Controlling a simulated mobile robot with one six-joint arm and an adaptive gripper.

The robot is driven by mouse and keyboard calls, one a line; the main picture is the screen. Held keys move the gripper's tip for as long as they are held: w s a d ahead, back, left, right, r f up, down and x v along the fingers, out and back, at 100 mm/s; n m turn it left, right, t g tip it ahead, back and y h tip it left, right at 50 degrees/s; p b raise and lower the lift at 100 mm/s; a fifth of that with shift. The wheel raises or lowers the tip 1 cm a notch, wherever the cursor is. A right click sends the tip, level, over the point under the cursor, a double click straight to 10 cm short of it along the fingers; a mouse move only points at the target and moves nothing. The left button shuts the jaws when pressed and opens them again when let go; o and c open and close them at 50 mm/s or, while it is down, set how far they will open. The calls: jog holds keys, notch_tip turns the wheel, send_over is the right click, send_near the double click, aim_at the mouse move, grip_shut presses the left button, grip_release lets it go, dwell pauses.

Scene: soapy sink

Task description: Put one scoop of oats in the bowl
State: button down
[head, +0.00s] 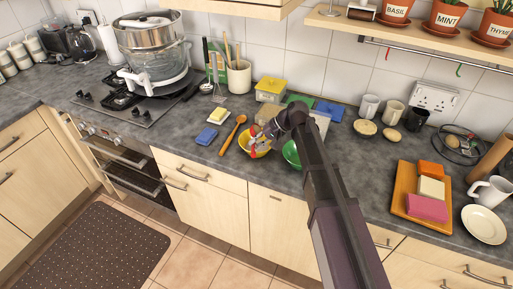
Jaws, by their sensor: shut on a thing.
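My gripper (264,134) is low over the yellow bowl (258,152) and covers part of it. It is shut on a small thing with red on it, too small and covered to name. I cannot tell whether that thing touches the bowl. A green bowl (290,154) stands just right of the yellow one, partly behind my arm. A small round dish with pale tan contents (365,128), perhaps oats, stands by the mugs; I cannot make out grains. A smaller tan round thing (392,136) is beside it.
A wooden spoon (233,134), a blue sponge (207,136) and a yellow-lidded box (270,88) are near the bowls. A wooden board (407,206) with colored blocks and a white plate (484,224) are at the right. A shelf (420,32) overhangs the back right.

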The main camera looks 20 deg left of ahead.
jog(key=shift+f+g+y+b, duration=0.1)
jog(key=shift+g+y+b, duration=0.5)
jog(key=shift+y+b, duration=2.2)
jog(key=shift+h+b, duration=0.3)
jog(key=shift+b, duration=0.25)
jog(key=shift+r+p, duration=0.35)
jog(key=shift+p, duration=0.05)
jog(key=shift+h+p, duration=0.3)
jog(key=shift+p, duration=0.2)
jog(key=shift+r+p, duration=0.1)
jog(key=shift+p, duration=0.3)
